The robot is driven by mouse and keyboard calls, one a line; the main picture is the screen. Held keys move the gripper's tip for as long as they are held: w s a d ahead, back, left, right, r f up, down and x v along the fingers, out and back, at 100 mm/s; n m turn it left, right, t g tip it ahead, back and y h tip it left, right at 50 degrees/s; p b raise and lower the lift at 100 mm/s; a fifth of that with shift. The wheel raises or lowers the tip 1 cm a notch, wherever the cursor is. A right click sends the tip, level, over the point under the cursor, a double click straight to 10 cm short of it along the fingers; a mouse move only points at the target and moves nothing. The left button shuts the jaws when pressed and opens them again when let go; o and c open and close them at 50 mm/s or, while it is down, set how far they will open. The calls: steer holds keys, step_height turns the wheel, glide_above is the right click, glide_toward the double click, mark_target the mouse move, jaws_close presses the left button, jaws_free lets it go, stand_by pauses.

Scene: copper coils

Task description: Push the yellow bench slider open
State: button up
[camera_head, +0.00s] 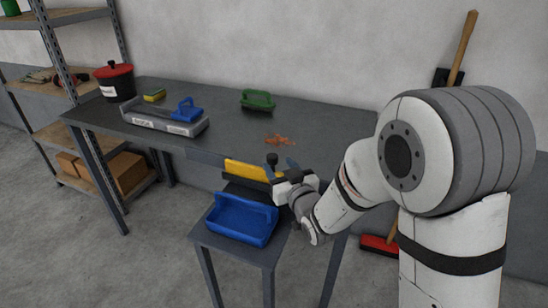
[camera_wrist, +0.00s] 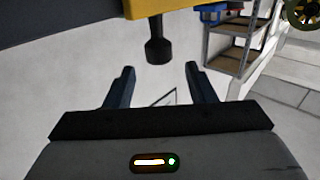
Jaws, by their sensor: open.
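The yellow slider (camera_head: 246,171) is on the front of the grey bench, near its right part. It carries a black knob (camera_head: 272,159). In the wrist view the slider's yellow edge (camera_wrist: 190,5) is at the top, and the knob (camera_wrist: 158,48) hangs into the picture from it. My gripper (camera_head: 282,167) is at the slider's right end. In the wrist view its two fingers (camera_wrist: 160,82) are apart with nothing between them. The knob lies beyond the fingertips, roughly midway between them; I see a gap and no contact.
Reddish copper-coloured pieces (camera_head: 279,139) lie on the bench top (camera_head: 225,150). A blue tray (camera_head: 240,236) stands on a small side table below the slider.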

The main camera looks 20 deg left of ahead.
mark_target(275, 160)
steer(key=x, duration=0.5)
steer(key=shift+w+a, duration=0.2)
steer(key=shift+w, duration=0.1)
steer(key=shift+c, duration=0.4)
jaws_close()
